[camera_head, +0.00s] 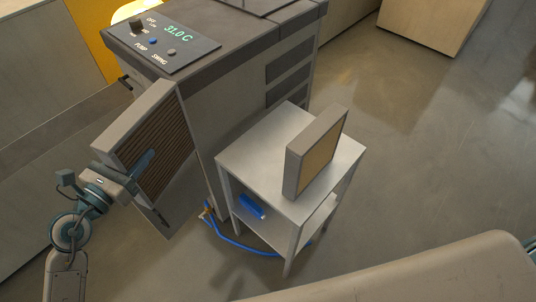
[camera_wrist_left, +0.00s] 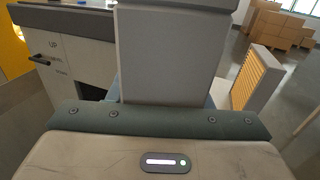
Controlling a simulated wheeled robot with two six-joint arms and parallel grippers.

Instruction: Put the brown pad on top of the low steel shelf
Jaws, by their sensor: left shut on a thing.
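The brown pad (camera_head: 168,134), a grey-framed panel with a ribbed dark brown face, is held tilted at the left in the head view. My left gripper (camera_head: 142,168) is shut on it, one finger lying across the brown face. In the left wrist view the pad's plain grey frame (camera_wrist_left: 172,50) blocks the middle. The low steel shelf (camera_head: 255,150) stands to the right of it, apart from the pad. A second grey-framed pad with a tan face (camera_head: 318,155) stands upright on the shelf's right part; it also shows in the left wrist view (camera_wrist_left: 250,80). My right gripper is out of view.
A grey cooler (camera_head: 240,80) with a control panel (camera_head: 165,42) reading 31.0 C stands behind the shelf. A blue object (camera_head: 251,207) is inside the shelf. A blue hose (camera_head: 245,247) lies on the floor. The shelf top's left part is clear. Cartons (camera_wrist_left: 275,25) are in the distance.

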